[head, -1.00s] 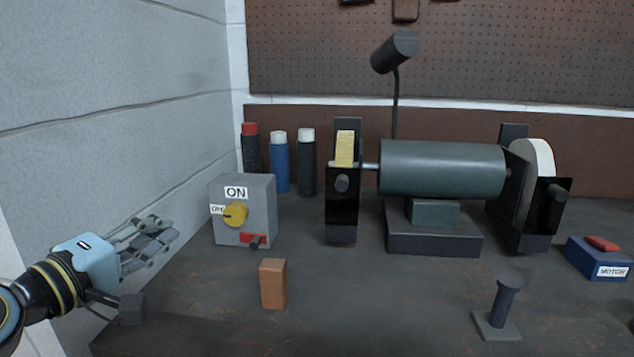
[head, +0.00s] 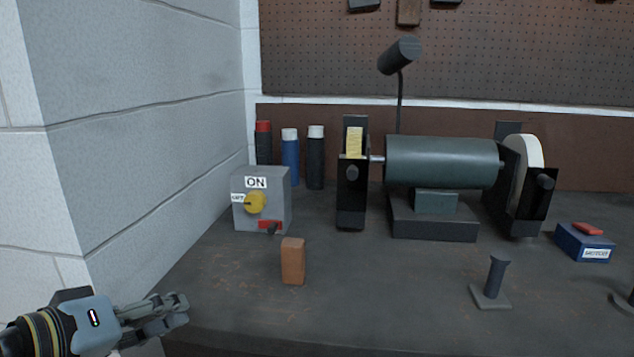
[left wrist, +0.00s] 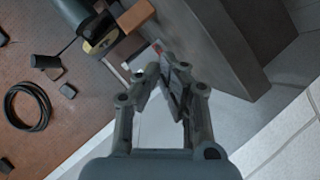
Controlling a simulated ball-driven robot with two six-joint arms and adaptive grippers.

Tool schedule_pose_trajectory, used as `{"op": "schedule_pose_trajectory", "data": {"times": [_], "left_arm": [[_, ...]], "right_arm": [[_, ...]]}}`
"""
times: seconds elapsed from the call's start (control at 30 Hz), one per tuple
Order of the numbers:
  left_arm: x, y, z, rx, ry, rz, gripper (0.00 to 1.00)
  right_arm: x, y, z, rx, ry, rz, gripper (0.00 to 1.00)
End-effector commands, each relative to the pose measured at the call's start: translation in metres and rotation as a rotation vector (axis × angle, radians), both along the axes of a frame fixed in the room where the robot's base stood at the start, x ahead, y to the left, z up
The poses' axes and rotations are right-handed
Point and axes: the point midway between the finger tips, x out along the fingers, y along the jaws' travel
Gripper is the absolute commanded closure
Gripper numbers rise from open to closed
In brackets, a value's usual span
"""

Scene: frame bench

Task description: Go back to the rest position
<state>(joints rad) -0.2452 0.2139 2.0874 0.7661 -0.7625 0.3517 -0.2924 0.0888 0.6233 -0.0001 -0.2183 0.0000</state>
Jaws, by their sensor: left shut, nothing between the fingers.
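My left gripper (head: 180,308) is at the lower left of the head view, in front of the bench's left end. Its fingers are together with nothing between them. The fingers also show at the middle of the left wrist view (left wrist: 165,80). My right gripper is in neither view.
The bench (head: 390,295) holds a grey switch box (head: 280,205) with a yellow knob, an orange-brown block (head: 292,262), a bench grinder (head: 440,163), several spray cans (head: 290,160), a blue motor box (head: 585,245) and a small post (head: 493,280). A block wall (head: 130,130) rises on the left.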

Motion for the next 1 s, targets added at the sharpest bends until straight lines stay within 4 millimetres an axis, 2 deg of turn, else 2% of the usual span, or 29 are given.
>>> {"op": "schedule_pose_trajectory", "data": {"times": [0.03,0.17,0.33,0.5,0.73,0.77,0.8,1.0], "left_arm": [[-0.015,-0.002,-0.01,0.071,0.029,-0.028,1.0],[-0.053,0.002,-0.034,0.276,0.114,-0.1,1.0],[-0.106,0.019,-0.057,0.525,0.247,-0.178,1.0],[-0.156,0.044,-0.068,0.726,0.387,-0.232,1.0],[-0.217,0.078,-0.067,0.924,0.575,-0.275,1.0],[-0.221,0.082,-0.071,0.939,0.594,-0.279,1.0],[-0.216,0.082,-0.088,0.934,0.595,-0.281,1.0],[-0.206,0.087,-0.153,0.927,0.617,-0.286,1.0]], "right_arm": [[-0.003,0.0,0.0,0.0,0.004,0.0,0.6],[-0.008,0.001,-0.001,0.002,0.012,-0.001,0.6],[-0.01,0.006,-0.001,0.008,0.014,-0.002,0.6],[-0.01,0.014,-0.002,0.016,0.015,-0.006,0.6],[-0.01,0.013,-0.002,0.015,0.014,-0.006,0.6],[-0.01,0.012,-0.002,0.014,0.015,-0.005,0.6],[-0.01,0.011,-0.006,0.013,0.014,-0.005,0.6],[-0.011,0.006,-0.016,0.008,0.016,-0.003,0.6]]}}
